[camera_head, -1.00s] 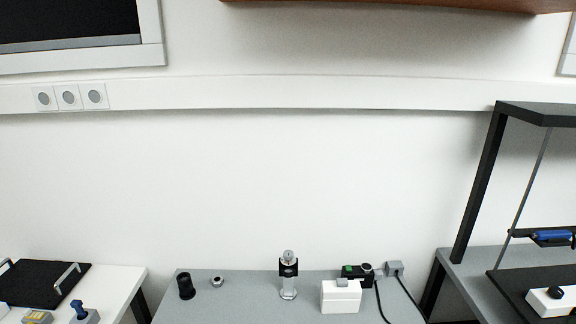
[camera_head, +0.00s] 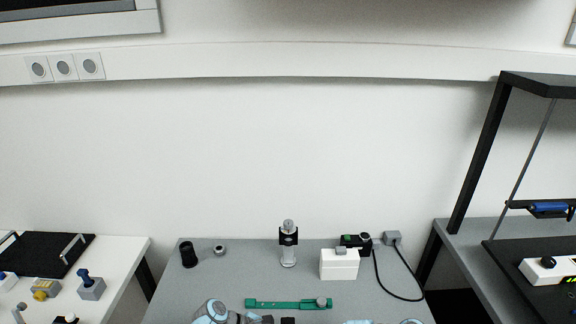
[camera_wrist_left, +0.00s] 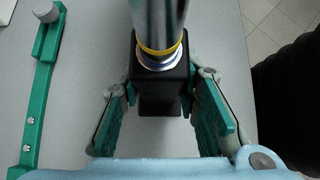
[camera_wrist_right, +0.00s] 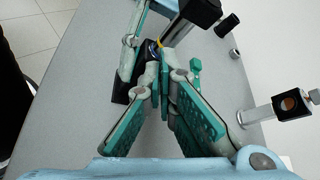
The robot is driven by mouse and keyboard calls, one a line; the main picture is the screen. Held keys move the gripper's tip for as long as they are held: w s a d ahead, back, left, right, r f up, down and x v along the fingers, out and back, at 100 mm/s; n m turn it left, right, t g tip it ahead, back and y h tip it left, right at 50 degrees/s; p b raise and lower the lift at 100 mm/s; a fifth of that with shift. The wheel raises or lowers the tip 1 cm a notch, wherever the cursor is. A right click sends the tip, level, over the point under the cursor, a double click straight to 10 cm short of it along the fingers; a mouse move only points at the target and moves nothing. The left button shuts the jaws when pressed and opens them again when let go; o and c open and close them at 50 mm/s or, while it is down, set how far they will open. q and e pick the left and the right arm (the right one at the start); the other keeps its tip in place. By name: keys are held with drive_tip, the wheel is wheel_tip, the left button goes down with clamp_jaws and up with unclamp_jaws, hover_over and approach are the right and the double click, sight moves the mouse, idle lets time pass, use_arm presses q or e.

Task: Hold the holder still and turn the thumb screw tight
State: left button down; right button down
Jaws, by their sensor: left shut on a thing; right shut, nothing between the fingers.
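In the left wrist view a black holder (camera_wrist_left: 160,75) has a shiny metal post (camera_wrist_left: 157,20) rising from it, with a yellow ring (camera_wrist_left: 160,49) where they meet. My left gripper (camera_wrist_left: 162,88) is shut on the holder, one finger on each side. In the right wrist view the holder (camera_wrist_right: 127,86) shows behind the fingers. My right gripper (camera_wrist_right: 161,68) is shut and empty, its tips close to the holder's ringed end; I cannot tell whether they touch. The thumb screw cannot be made out. In the head view my left gripper (camera_head: 240,318) shows at the bottom edge.
A green bar with a grey knob (camera_head: 288,304) lies just behind the grippers. Farther back stand a mounted optic on a post (camera_head: 288,248), a white box (camera_head: 339,265), a black cylinder (camera_head: 188,254) and a small round part (camera_head: 219,250). A cable runs at the right.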

drive_tip(key=d, duration=0.6)
drive_tip(key=s+a, duration=0.1)
drive_tip(key=a, duration=0.5)
drive_tip(key=shift+f, duration=0.45)
drive_tip(key=shift+f, duration=0.2)
idle(0.4)
drive_tip(key=shift+w+r, duration=0.2)
drive_tip(key=shift+w, duration=0.15)
idle(0.5)
